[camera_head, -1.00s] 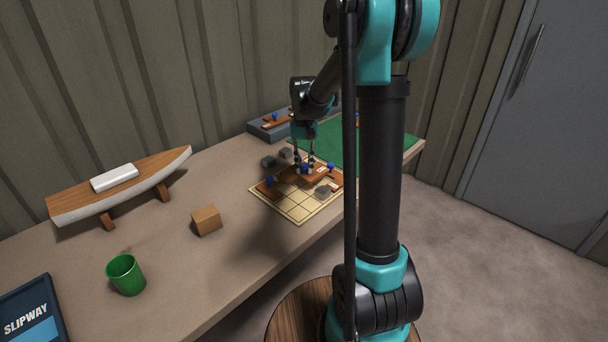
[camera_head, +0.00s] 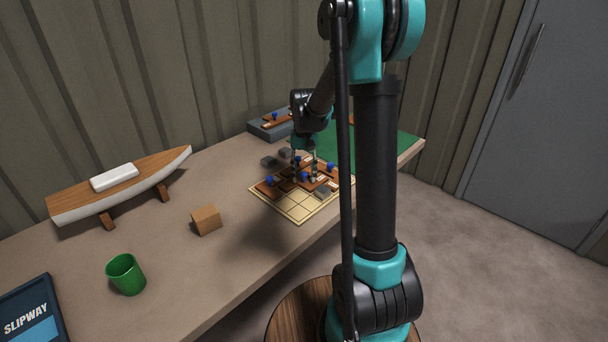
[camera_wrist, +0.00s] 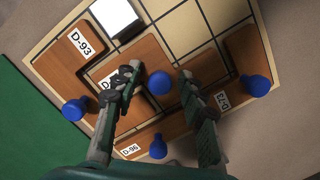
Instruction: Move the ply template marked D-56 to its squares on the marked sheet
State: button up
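A brown ply template (camera_wrist: 135,55) with a blue knob (camera_wrist: 158,83) lies on the marked sheet (camera_wrist: 180,45) in the wrist view. Its label begins with D, but my left finger hides the digits, so I cannot confirm D-56. My gripper (camera_wrist: 158,76) is low over it, its fingers on either side of the knob with gaps showing. In the head view the sheet (camera_head: 300,211) lies near the table's front edge, with my gripper (camera_head: 304,174) above its far part. No other label in view reads D-56.
Templates D-93 (camera_wrist: 75,55), D-73 (camera_wrist: 248,62) and D-96 (camera_wrist: 142,146) crowd close around. A pale block (camera_wrist: 115,15) sits on the sheet. Grey blocks (camera_head: 268,162) lie behind it. A green mat (camera_head: 400,146), grey tray (camera_head: 262,133), wooden block (camera_head: 206,221) and green cup (camera_head: 126,274) share the table.

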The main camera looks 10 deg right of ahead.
jog(key=shift+r, duration=0.1)
notch_tip(320, 180, up, 12)
jog(key=w, duration=0.1)
jog(key=shift+w+d, duration=0.15)
jog(key=shift+w, duration=0.25)
dwell(0.5)
